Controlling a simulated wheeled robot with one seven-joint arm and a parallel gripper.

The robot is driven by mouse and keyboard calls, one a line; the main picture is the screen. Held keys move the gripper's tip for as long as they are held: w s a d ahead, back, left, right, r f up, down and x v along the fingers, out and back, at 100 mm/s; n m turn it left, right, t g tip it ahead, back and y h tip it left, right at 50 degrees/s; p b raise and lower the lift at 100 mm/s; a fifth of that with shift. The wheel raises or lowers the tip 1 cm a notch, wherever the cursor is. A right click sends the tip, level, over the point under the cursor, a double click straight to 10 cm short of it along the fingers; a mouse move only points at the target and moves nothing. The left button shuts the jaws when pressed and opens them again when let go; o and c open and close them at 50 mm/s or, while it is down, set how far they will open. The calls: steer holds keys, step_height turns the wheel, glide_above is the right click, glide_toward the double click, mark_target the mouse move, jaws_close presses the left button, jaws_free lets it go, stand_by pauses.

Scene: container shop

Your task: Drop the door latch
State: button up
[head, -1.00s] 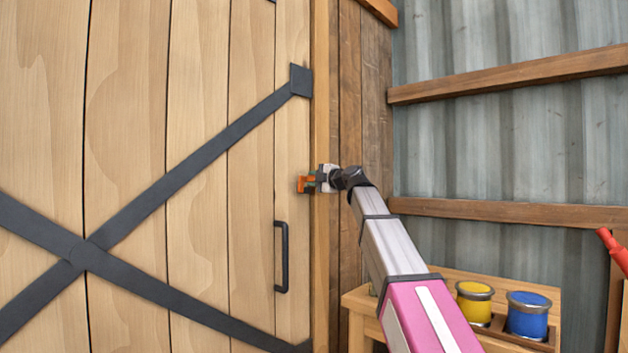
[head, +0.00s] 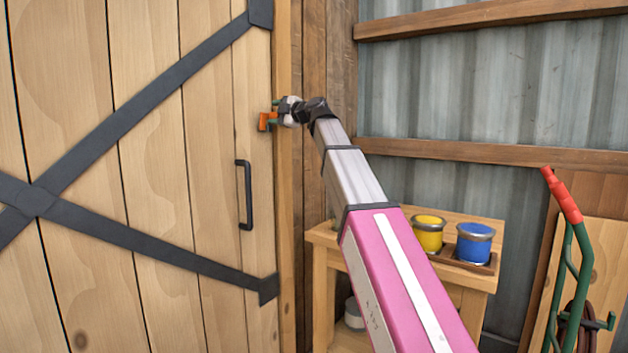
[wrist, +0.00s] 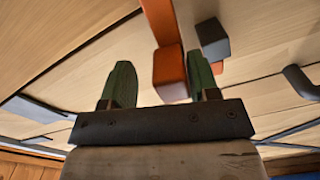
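The door latch shows as a small orange piece (head: 266,122) at the right edge of the plank door (head: 205,150), above the black handle. In the wrist view it is an orange bar (wrist: 170,68) with a square end. My gripper (head: 274,114) is at the latch. Its two green fingers (wrist: 161,72) are apart, with the bar's end between them in the picture, close to the right finger. I cannot tell whether they touch. A dark block (wrist: 212,39) sits on the door just right of the bar. My gripper hides part of the latch in the head view.
The black handle (head: 245,195) stands out below the latch. A wooden bench (head: 330,236) at the right holds a yellow can (head: 429,237) and a blue can (head: 475,247). A green hand truck with a red grip (head: 566,200) stands far right.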

steer(key=m, duration=0.1)
steer(key=r+m, duration=0.1)
steer(key=w+r, duration=0.1)
steer(key=shift+d+r+m, duration=0.2)
steer(key=shift+d+m, duration=0.15)
steer(key=shift+m, duration=0.05)
steer(key=w+d+r+m, duration=0.1)
steer(key=m, duration=0.1)
steer(key=w+d+r+m, duration=0.1)
steer(key=m, duration=0.2)
steer(key=w+d+r+m, duration=0.1)
steer(key=w+m, duration=0.1)
steer(key=shift+d+r+m, duration=0.15)
steer(key=shift+r+m, duration=0.15)
steer(key=shift+m, duration=0.1)
steer(key=v, duration=1.1)
step_height(320, 180, down, 34)
steer(key=w+d+m+g+h, duration=0.1)
steer(key=d+m+g+h, duration=0.1)
steer(key=m+h, duration=0.3)
steer(key=shift+w+d+m+g, duration=0.3)
steer(key=shift+w+d+m, duration=0.05)
steer(key=shift+d+m, duration=0.05)
steer(key=shift+r, duration=0.1)
